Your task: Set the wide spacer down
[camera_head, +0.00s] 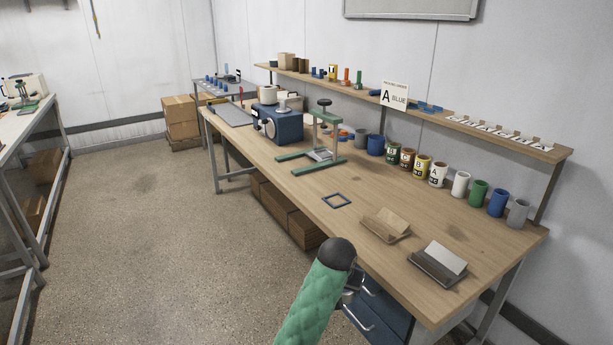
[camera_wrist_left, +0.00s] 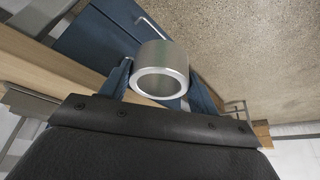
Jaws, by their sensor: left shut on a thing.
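The wide spacer, a short silver metal ring (camera_wrist_left: 161,55), sits between the two blue fingers of my left gripper (camera_wrist_left: 162,84) in the left wrist view. The gripper is shut on it, and its open bore faces the camera. In the head view my green-sleeved left arm comes in from the bottom, and my left gripper (camera_head: 352,287) is mostly hidden behind the dark wrist. It is near the front edge of the wooden workbench (camera_head: 345,222), by the blue drawers. The spacer is not clearly seen there. My right gripper is not in view.
A green stand (camera_head: 312,158), a blue machine (camera_head: 279,123) and a row of cups (camera_head: 460,184) stand further back. Bare wood surrounds the frame.

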